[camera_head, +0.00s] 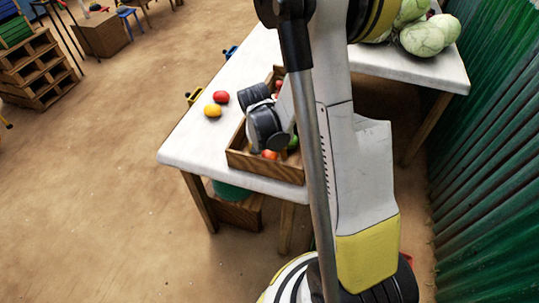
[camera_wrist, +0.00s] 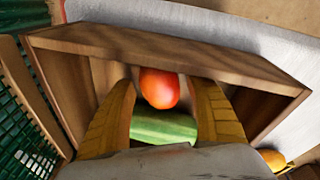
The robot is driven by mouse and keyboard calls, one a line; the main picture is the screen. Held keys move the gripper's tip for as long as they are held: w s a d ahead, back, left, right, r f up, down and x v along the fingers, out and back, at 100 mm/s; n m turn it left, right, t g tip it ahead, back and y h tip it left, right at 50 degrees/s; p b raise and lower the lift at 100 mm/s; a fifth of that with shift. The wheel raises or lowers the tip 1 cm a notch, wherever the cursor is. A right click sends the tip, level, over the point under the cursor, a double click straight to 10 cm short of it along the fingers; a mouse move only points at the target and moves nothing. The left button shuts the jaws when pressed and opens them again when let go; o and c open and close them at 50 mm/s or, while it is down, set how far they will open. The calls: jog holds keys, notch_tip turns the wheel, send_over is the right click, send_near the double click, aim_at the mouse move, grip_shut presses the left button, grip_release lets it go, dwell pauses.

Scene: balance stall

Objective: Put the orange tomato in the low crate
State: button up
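An orange-red tomato (camera_wrist: 159,88) lies inside a wooden crate (camera_head: 250,165) on the white table, next to a long green vegetable (camera_wrist: 165,127). The tomato also shows in the head view (camera_head: 269,154). My gripper (camera_wrist: 160,88) reaches into this crate, pointing down. Its two yellow fingers stand apart on either side of the tomato, with gaps visible. In the head view my arm hides the fingers and part of the crate. A second wooden box (camera_head: 240,213) stands on the ground under the table; I cannot tell which one is the low crate.
A red tomato (camera_head: 221,97) and a yellow-orange one (camera_head: 212,110) lie on the white table (camera_head: 185,143), left of the crate. Pale green cabbages (camera_head: 423,38) sit at the back right. A green corrugated wall (camera_head: 490,150) stands at the right. Open ground lies left.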

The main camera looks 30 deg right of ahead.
jog(key=shift+r, duration=0.1)
notch_tip(320, 180, up, 12)
jog(key=a+p, duration=0.2)
jog(key=p, duration=0.4)
jog(key=s+a+r+n+t+y, duration=0.1)
jog(key=s+a+r+n+t, duration=0.2)
jog(key=s+a+r, duration=0.2)
jog(key=s+a+r+n+t+y, duration=0.1)
jog(key=s+a+r+n+t, duration=0.2)
jog(key=a+r, duration=0.4)
notch_tip(320, 180, up, 4)
jog(key=shift+s+f+t, duration=0.1)
jog(key=shift+s+t, duration=0.4)
jog(key=shift+s, duration=0.6)
